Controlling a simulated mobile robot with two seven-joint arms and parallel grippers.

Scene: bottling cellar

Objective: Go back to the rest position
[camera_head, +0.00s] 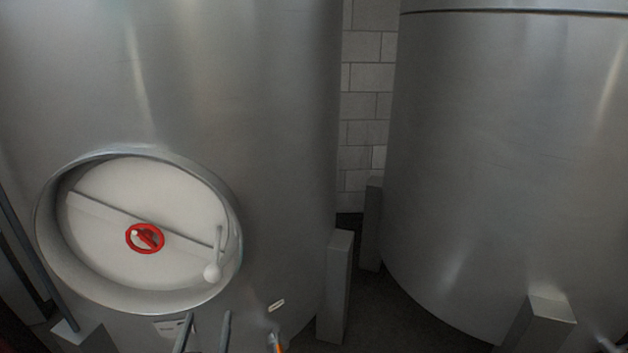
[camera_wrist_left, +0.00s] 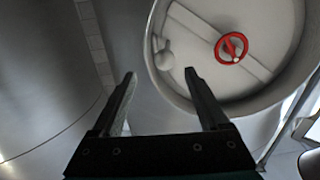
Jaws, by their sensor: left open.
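My left gripper (camera_head: 205,325) shows at the bottom edge of the head view, its two dark fingertips apart with nothing between them. It is in front of the steel tank, just below the round hatch (camera_head: 105,265). In the left wrist view my left gripper (camera_wrist_left: 160,75) is also open and empty, its fingers pointing toward the tank wall and the hatch rim. The hatch door is pale, with a red handwheel (camera_head: 145,238) in its middle and a white ball-ended lever (camera_head: 213,270) at its right side. My right gripper is not in view.
The large left tank (camera_head: 270,130) fills the space ahead. A second tank (camera_head: 500,150) stands at the right. Between them are a narrow gap, grey legs (camera_head: 336,285) and a block wall (camera_head: 367,90). A small orange-tipped fitting (camera_head: 277,343) shows at the bottom edge.

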